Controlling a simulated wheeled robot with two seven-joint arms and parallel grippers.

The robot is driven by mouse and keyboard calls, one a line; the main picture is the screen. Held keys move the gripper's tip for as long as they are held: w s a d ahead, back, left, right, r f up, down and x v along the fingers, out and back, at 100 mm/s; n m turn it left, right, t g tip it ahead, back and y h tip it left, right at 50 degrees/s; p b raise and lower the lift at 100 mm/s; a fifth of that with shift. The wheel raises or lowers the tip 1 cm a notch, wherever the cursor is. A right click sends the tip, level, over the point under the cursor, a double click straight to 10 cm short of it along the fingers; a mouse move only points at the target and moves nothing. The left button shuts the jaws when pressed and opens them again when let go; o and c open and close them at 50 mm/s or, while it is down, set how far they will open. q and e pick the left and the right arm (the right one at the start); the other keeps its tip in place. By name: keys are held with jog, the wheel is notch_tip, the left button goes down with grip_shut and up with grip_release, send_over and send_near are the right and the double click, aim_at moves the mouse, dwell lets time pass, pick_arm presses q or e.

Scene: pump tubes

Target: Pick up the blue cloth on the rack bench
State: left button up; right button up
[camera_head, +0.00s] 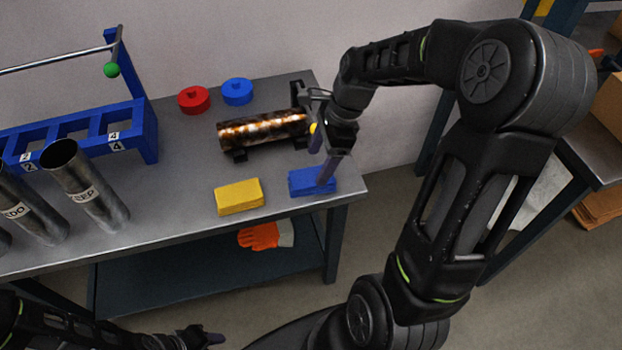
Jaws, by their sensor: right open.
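The blue cloth (301,183) is a folded block lying on the metal bench top near its right front corner. My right gripper (324,172) is over the cloth's right part with its fingers pointing down. It is open, and one finger overlaps the cloth in the picture. I cannot tell whether the finger touches it. My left gripper (205,339) is low at the bottom edge, away from the bench top, and its jaws are too unclear to read.
A yellow cloth (239,197) lies left of the blue one. Behind are a rusty tube (262,132) on supports, a red ring (194,99) and a blue ring (237,91). A blue rack (146,129) and leaning tubes (84,184) fill the left. An orange glove (260,237) is on the lower shelf.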

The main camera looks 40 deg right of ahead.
aim_at(311, 177)
jog(key=x, duration=0.4)
jog(key=shift+a+f, duration=0.2)
jog(key=shift+f, duration=0.15)
jog(key=shift+c, duration=0.4)
jog(key=c, duration=1.1)
